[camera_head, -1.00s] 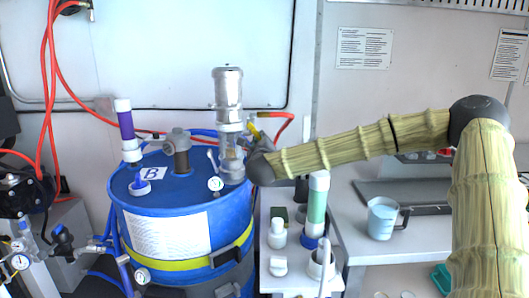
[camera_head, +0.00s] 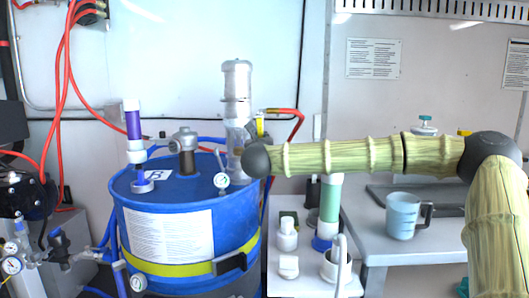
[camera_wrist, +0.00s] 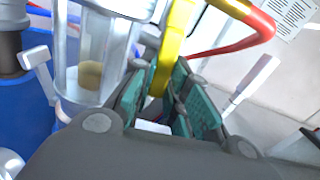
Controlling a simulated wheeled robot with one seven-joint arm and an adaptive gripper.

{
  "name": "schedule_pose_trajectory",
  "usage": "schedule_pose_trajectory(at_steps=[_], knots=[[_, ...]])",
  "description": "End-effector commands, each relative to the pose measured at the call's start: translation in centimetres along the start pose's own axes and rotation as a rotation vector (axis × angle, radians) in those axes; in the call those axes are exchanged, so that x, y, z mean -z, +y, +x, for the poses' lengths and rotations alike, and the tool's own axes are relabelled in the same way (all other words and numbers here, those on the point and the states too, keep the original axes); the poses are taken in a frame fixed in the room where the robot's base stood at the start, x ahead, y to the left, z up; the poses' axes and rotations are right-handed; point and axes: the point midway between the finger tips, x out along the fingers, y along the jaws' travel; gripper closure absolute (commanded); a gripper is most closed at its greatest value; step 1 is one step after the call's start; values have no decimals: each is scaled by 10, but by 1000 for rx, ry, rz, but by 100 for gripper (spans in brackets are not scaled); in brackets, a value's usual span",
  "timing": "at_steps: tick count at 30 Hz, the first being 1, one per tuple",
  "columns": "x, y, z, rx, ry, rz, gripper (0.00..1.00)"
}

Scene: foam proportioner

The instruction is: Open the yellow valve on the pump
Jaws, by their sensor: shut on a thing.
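The yellow valve (camera_head: 260,126) is at the right side of the clear and silver pump (camera_head: 237,100) on top of the blue drum. In the wrist view the valve's yellow lever (camera_wrist: 169,55) runs down between the green-padded fingers of my gripper (camera_wrist: 162,92), which is shut on it. The pump's clear cylinder (camera_wrist: 98,50) stands just left of the fingers. In the head view my gripper's dark wrist covers the fingers and the lower end of the lever.
A red hose (camera_head: 298,122) leads off beside the valve. A green-and-white tube (camera_head: 330,205) and a jug (camera_head: 402,216) stand on counters to the right.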

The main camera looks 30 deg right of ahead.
Motion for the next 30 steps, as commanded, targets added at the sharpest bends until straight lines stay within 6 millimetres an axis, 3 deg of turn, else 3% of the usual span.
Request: schedule_pose_trajectory(at_steps=[1, 26, 27, 30], knots=[[10, 2, 0, 0, 8, 17, 100], [5, 7, -1, 0, 8, 110, 100], [5, 7, -1, 0, 8, 110, 78], [4, 8, -1, -1, 6, 110, 62]])
